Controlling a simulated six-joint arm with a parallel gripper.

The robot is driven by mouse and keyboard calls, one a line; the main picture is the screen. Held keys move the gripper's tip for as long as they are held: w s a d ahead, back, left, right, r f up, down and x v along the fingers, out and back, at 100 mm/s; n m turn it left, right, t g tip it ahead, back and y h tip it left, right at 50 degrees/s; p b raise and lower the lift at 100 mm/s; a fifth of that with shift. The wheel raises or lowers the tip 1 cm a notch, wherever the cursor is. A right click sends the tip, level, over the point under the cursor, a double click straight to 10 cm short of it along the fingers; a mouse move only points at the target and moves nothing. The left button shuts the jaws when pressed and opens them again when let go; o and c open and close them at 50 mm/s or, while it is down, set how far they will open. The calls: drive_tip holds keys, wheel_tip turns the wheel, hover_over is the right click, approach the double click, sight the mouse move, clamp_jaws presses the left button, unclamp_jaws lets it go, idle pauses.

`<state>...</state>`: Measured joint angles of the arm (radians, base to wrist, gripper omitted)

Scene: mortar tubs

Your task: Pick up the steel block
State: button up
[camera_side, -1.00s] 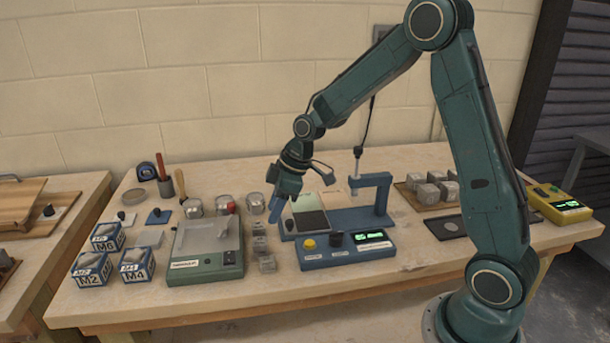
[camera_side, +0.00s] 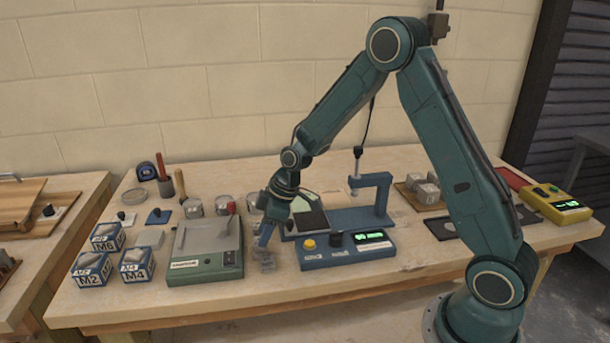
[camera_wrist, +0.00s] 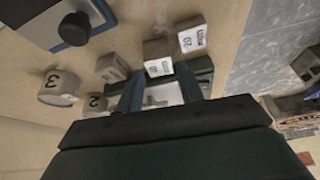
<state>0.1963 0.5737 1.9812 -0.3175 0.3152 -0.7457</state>
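Several small grey blocks stand in a short column on the bench; the front one (camera_side: 267,263) shows in the side view, and those behind it are partly covered by my gripper (camera_side: 264,238). In the wrist view, my gripper (camera_wrist: 160,72) has its two fingers apart, with a labelled block (camera_wrist: 157,55) just ahead of the gap. Another labelled block (camera_wrist: 192,35) is to its right and a plainer block (camera_wrist: 112,67) to its left. I cannot tell which is the steel block, or whether the fingers touch any block.
Metal tubs (camera_side: 222,204) stand behind. Boxed moulds (camera_side: 91,268) are at the left and a yellow meter (camera_side: 556,203) at the far right.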

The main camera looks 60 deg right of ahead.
drive_tip(key=shift+x, duration=2.15)
drive_tip(key=shift+w, duration=0.1)
clamp_jaws()
drive_tip(key=shift+r, duration=0.2)
wheel_tip(320, 180, up, 20)
drive_tip(key=shift+f, duration=0.15)
